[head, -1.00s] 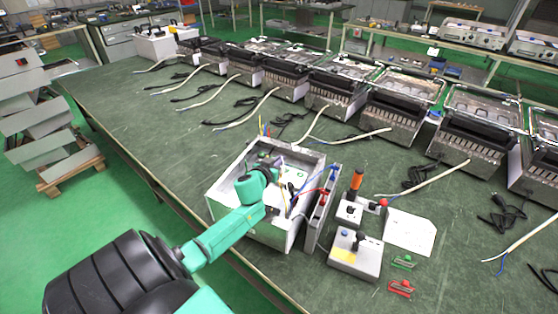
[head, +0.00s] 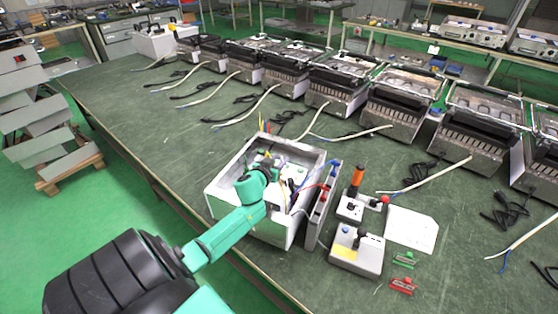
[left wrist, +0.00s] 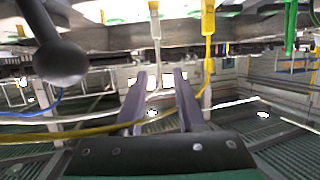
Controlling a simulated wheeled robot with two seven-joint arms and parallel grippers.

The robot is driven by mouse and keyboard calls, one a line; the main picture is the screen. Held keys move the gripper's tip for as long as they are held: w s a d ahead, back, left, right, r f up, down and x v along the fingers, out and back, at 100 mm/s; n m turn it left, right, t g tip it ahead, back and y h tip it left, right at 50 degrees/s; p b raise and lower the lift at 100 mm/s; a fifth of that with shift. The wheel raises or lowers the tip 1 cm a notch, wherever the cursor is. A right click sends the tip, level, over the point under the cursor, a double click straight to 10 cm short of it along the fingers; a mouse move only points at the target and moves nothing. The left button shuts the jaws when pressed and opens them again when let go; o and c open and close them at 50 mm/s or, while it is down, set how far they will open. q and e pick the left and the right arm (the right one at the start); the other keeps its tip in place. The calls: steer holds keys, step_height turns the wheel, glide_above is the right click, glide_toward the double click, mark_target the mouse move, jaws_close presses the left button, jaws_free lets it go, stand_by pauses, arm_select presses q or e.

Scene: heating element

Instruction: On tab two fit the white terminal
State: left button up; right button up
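A white terminal (left wrist: 154,22) on a pale wire shows at top centre in the left wrist view, beyond my fingertips. A yellow terminal (left wrist: 208,20) on a yellow wire is to its right and a green one (left wrist: 290,25) farther right. My left gripper (left wrist: 161,74) has its two fingers apart, with the pale wire showing between them; contact cannot be told. In the head view my left arm reaches into the open grey box (head: 226,198), and its gripper is largely hidden there. Tab two cannot be made out. My right gripper is not in view.
A dark ball-ended part (left wrist: 62,62) is close at left in the left wrist view. Right of the box are a joystick unit (head: 356,255), an orange-handled tool (head: 357,176) and a white sheet (head: 410,230). Several heaters (head: 396,118) line the back. The table's left part is clear.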

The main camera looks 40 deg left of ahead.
arm_select(q)
steer(key=v, duration=1.4)
steer(key=shift+s+p, duration=0.3)
